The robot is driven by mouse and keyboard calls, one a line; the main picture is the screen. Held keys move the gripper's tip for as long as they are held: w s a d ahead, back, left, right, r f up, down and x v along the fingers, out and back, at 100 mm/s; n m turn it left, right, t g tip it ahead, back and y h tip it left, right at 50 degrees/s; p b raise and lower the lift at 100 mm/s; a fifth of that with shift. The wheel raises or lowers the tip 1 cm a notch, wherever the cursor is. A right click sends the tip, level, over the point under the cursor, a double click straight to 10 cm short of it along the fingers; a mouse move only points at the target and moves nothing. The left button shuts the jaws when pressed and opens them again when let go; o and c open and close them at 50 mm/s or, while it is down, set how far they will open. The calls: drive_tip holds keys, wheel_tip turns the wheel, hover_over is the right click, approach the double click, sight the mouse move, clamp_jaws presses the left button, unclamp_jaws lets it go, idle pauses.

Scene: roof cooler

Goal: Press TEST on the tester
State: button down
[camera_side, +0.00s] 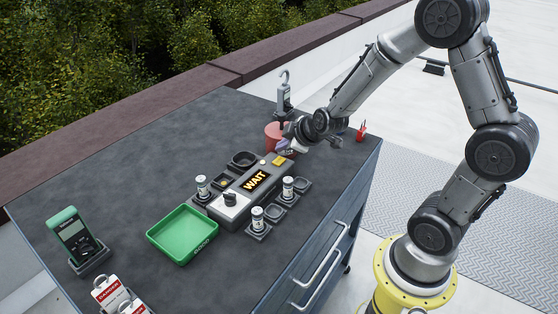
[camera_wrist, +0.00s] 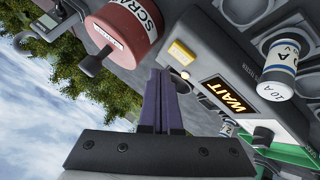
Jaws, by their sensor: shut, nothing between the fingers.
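The tester (camera_side: 240,198) is a long grey box on the dark worktop. Its display (camera_side: 255,180) reads WAIT in amber, also legible in the wrist view (camera_wrist: 228,94). A yellow button (camera_side: 279,160) sits at the tester's far end; its lettering is too small to read. It also shows in the wrist view (camera_wrist: 181,50), just beyond the fingertips. My gripper (camera_side: 284,147) is shut and empty, its purple fingers (camera_wrist: 162,75) close to the button end of the tester. A small pale round spot is beside the fingertips. I cannot tell whether the fingers touch anything.
A red SCRAP can (camera_wrist: 127,22) stands close beside the gripper. Several fuses (camera_side: 288,188) stand in holders around the tester. A green tray (camera_side: 183,235) lies at its near end. A green meter (camera_side: 72,235) and danger tags (camera_side: 110,292) are at the left. The worktop's far left is clear.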

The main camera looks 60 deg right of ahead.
drive_tip(key=shift+r, duration=1.75)
drive_tip(key=shift+a, duration=0.1)
wheel_tip(320, 180, up, 9)
drive_tip(key=n+t, duration=0.1)
drive_tip(key=t, duration=0.1)
hover_over(282, 162)
drive_tip(key=a, duration=0.4)
drive_tip(key=s+a+r+y, duration=0.3)
drive_tip(key=s+a+r, duration=0.2)
drive_tip(key=s+r, duration=0.15)
drive_tip(key=s+f+m+g, duration=0.2)
drive_tip(key=s+m, duration=0.1)
drive_tip(key=s, duration=0.6)
drive_tip(key=s+a+f+m+g, duration=0.1)
drive_tip(key=s+f+m+g, duration=0.2)
drive_tip(key=s, duration=0.6)
drive_tip(key=shift+a+f, duration=0.15)
drive_tip(key=shift+f, duration=0.2)
